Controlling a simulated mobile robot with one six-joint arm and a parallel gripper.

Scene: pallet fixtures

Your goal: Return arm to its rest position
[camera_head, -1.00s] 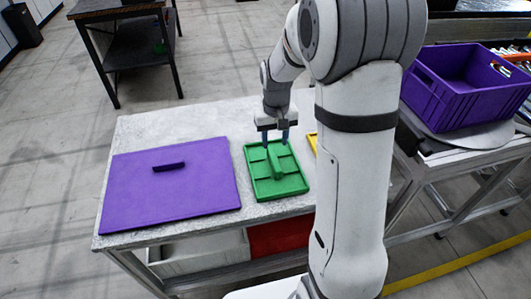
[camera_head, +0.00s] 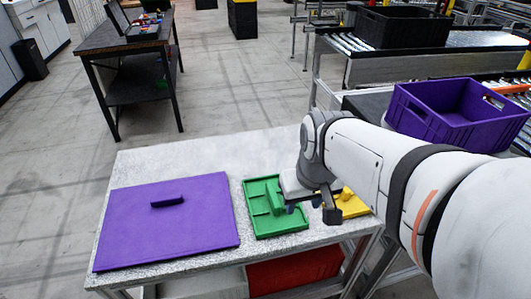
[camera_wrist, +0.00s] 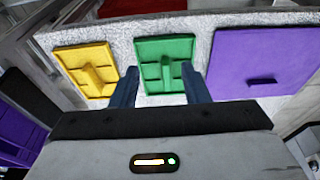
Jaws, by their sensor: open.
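My gripper (camera_head: 311,209) is open and empty, held in the air above the front right part of the pale stone-topped table. In the wrist view its two blue fingers (camera_wrist: 160,85) are spread with nothing between them. My arm reaches in from the right in the head view. A green pallet (camera_head: 262,221) with an upright block lies near the gripper, just left of it. It also shows in the wrist view (camera_wrist: 150,47), beyond the fingers. A yellow pallet (camera_head: 353,209) is partly hidden by my gripper and arm; the wrist view shows it whole (camera_wrist: 71,58).
A flat purple panel (camera_head: 165,235) with a raised bar covers the table's left part. A purple crate (camera_head: 440,120) stands behind my arm at the right. A red bin (camera_head: 295,272) sits below the tabletop. A dark bench (camera_head: 125,45) stands farther back. Bare tabletop (camera_head: 200,155) lies behind the pallets.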

